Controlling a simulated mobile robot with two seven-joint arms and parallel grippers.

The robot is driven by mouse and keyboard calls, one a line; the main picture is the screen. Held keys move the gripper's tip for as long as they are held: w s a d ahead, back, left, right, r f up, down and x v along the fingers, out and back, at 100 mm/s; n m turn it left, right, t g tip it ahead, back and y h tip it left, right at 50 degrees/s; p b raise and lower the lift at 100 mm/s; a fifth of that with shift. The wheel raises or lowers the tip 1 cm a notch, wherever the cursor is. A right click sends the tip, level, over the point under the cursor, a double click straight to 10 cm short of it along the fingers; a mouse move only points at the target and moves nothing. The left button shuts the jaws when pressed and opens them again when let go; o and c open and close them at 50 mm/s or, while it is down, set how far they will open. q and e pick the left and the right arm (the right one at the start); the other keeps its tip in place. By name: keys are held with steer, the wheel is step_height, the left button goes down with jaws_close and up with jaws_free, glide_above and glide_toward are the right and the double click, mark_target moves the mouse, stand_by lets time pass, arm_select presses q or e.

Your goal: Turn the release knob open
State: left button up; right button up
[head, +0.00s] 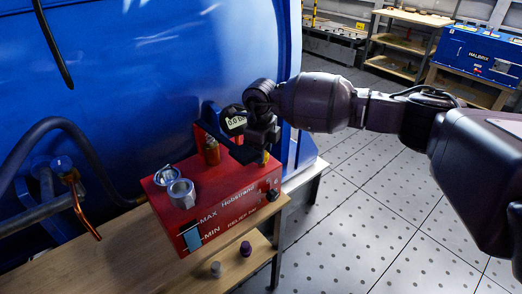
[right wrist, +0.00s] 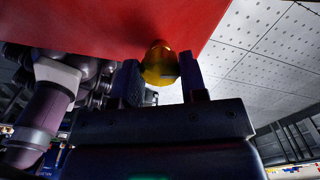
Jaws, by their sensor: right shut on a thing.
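The red pump box (head: 225,215) stands on a wooden bench beside the big blue tank. A yellow knob (head: 265,157) sits at its far right, mostly hidden by my right gripper (head: 262,143). In the right wrist view the yellow knob (right wrist: 160,64) shows between the two fingertips of my right gripper (right wrist: 160,78), against the red face. The right gripper is shut on this knob. No turn mark on the knob can be made out. My left gripper is not in view.
A gauge with a lit display (head: 236,122) stands behind the box. Metal cylinders (head: 181,192) stand on its top, and a dark knob (head: 272,195) is on its front. A purple cap (head: 246,248) lies on the lower shelf. The tiled floor at right is clear.

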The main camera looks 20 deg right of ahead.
steer(key=shift+n, duration=1.6)
steer(key=o, duration=0.9)
steer(key=shift+r, duration=0.55)
steer(key=shift+r+p, duration=0.65)
steer(key=shift+r, duration=4.2)
